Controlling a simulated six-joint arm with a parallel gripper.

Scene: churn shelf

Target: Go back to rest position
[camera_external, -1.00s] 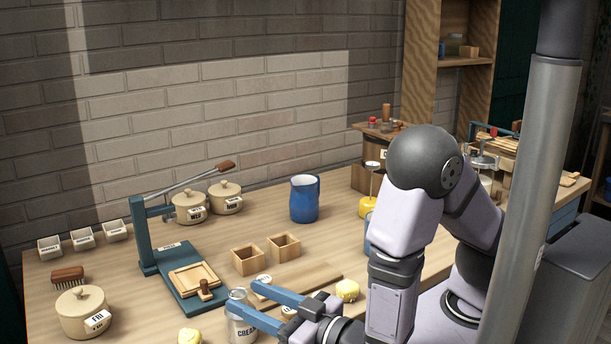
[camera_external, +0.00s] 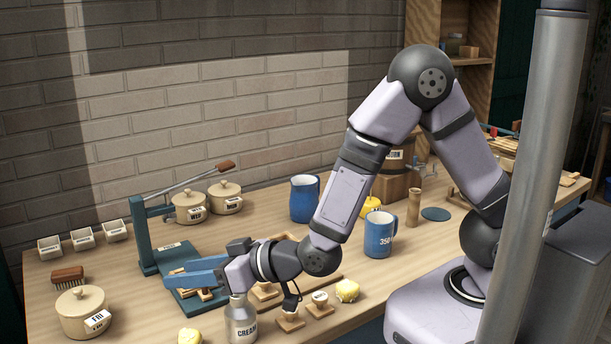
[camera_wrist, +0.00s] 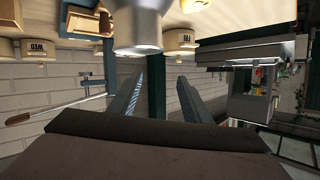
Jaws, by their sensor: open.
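My gripper (camera_external: 192,273) has blue fingers that point left in the external view. It is open with nothing seen between the fingers, and it shows in the wrist view (camera_wrist: 160,88) as two spread fingers. In the external view it overlaps the front of the blue-green press (camera_external: 204,300), partly hiding its wooden frame. The metal can labelled CREAM (camera_external: 241,322) stands upright on the table, below my wrist and apart from the fingers. A pale metal cylinder, likely this can, shows at the top of the upside-down wrist view (camera_wrist: 137,28).
A blue mug (camera_external: 379,236) stands close right of my forearm. A blue jug (camera_external: 303,207) stands behind it, partly hidden. Lidded pots (camera_external: 82,318) and a brush (camera_external: 67,275) are at left. Butter lumps (camera_external: 346,291) and wooden stamps (camera_external: 290,321) lie near the front.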

